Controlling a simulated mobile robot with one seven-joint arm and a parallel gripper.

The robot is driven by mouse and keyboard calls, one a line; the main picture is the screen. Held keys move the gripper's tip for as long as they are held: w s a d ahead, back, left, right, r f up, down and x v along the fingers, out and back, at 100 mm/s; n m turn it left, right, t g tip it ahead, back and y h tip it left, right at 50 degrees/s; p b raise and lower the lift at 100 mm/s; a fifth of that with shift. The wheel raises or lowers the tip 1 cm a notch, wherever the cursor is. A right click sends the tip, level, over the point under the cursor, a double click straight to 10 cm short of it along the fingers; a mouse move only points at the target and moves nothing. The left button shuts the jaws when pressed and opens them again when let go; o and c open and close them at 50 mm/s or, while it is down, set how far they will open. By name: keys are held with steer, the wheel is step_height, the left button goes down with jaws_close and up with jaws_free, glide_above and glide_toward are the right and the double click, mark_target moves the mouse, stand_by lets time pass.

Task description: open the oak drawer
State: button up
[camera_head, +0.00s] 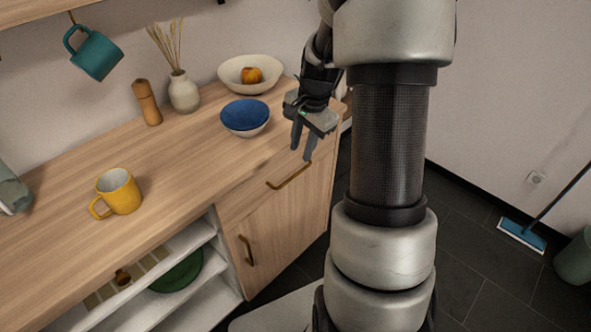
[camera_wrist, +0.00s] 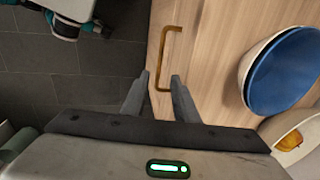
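The oak drawer (camera_head: 253,196) is the upper front of the wooden cabinet and looks shut. Its brass bar handle (camera_head: 290,177) shows below my gripper (camera_head: 301,153). My gripper is open and empty, with its fingers pointing down just above the handle's right part in the head view. In the wrist view the handle (camera_wrist: 164,54) shows ahead of my gripper (camera_wrist: 160,75), its near end appearing between the two fingertips. I cannot tell whether the fingers are around the handle or short of it.
A blue bowl (camera_head: 245,116), cream bowl (camera_head: 232,74), vase (camera_head: 184,92), pepper mill (camera_head: 147,103) and yellow mug (camera_head: 117,191) stand on the counter. A lower door with a handle (camera_head: 246,249) is beneath the drawer.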

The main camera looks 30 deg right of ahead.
mark_target(296, 174)
steer(key=f, duration=0.3)
steer(key=w+f+b, duration=0.1)
steer(key=f, duration=0.5)
steer(key=shift+w+a+f+b, duration=0.25)
steer(key=shift+w+a+b, duration=0.05)
steer(key=shift+w+b, duration=0.1)
steer(key=shift+c, duration=0.4)
jaws_close()
stand_by(0.4)
